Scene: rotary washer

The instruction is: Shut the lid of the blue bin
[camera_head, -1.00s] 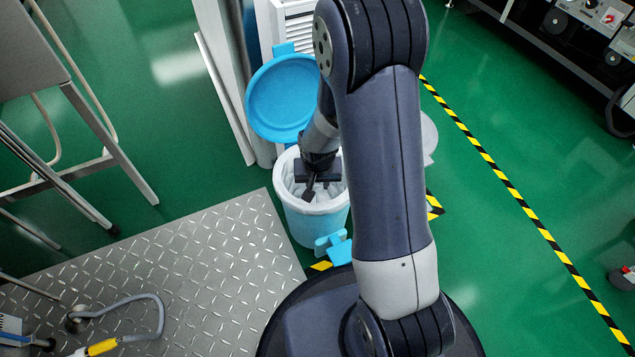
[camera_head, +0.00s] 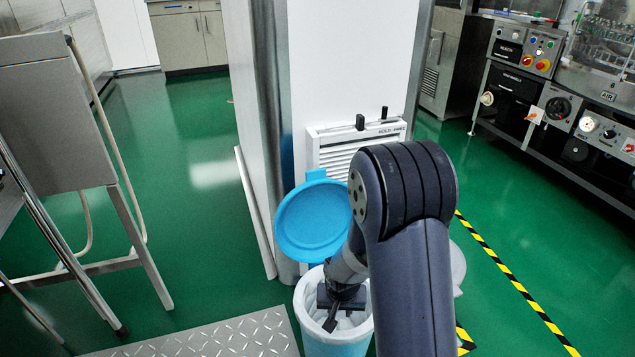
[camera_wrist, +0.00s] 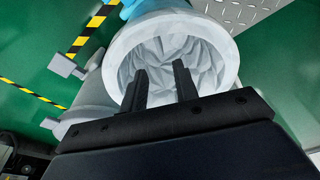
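The blue bin (camera_head: 335,346) stands on the green floor, with a white liner showing in its mouth; in the wrist view its liner (camera_wrist: 195,48) fills the upper middle. Its round blue lid (camera_head: 312,222) is open, tipped up behind the bin's rim at the back left. My gripper (camera_head: 332,314) is at the bin's mouth, pointing down. In the wrist view the two black fingers of my gripper (camera_wrist: 161,80) are apart with nothing between them, in front of the liner. My arm hides the bin's right side in the head view.
A white column (camera_head: 345,65) with a vent stands behind the lid. A diamond-plate platform (camera_head: 215,340) lies at the front left.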

